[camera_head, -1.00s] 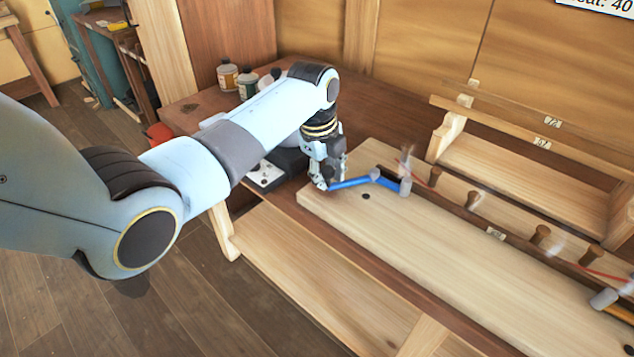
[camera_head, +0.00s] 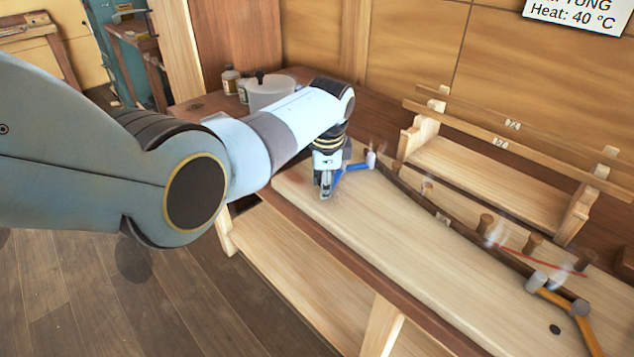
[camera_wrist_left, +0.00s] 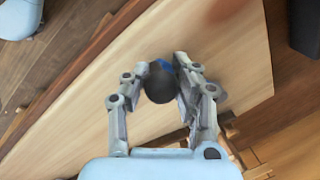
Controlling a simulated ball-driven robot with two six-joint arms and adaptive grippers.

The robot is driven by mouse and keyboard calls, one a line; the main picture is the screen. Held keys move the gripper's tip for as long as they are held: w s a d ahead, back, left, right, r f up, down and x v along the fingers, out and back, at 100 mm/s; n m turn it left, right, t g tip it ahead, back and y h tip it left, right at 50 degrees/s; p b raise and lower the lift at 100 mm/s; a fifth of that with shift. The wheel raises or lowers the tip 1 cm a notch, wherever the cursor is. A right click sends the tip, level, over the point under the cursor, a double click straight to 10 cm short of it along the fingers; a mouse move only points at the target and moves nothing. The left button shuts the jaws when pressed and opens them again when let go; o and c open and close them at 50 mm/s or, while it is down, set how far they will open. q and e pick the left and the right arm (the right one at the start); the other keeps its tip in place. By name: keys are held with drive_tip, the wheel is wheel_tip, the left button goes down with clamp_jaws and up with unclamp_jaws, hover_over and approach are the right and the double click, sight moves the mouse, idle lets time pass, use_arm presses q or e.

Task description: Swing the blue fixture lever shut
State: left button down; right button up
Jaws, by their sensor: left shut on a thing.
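The blue lever (camera_head: 354,167) lies over the near-left end of the pale board, with its grey clamp head (camera_head: 371,159) beside the dark curved strip. My left gripper (camera_head: 326,192) points down at the lever's free end and is shut on it. In the left wrist view, a dark round knob (camera_wrist_left: 160,87) sits between the fingers, with a bit of blue (camera_wrist_left: 165,65) behind it. The fingers hide part of the lever. My right gripper is in neither view.
The pale board (camera_head: 400,230) spans the bench, with brown pegs along the dark strip. A wooden rack (camera_head: 490,165) stands behind. Bottles and a white tub (camera_head: 270,92) are at the back left.

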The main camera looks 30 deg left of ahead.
use_arm(q)
drive_tip(key=d+n, duration=0.2)
drive_tip(key=shift+w+d+r+n, duration=0.1)
drive_tip(key=shift+w+d+n, duration=0.15)
drive_tip(key=shift+w+n, duration=0.05)
drive_tip(key=shift+w+d+n+b, duration=0.1)
drive_tip(key=shift+d+n+b, duration=0.2)
drive_tip(key=shift+b, duration=0.05)
drive_tip(key=shift+d, duration=0.15)
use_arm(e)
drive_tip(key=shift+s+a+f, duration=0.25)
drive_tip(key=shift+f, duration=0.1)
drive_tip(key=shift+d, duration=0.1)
use_arm(q)
drive_tip(key=shift+w, duration=0.1)
drive_tip(key=c, duration=0.9)
unclamp_jaws()
drive_tip(key=shift+d, duration=0.1)
drive_tip(key=shift+c, duration=0.2)
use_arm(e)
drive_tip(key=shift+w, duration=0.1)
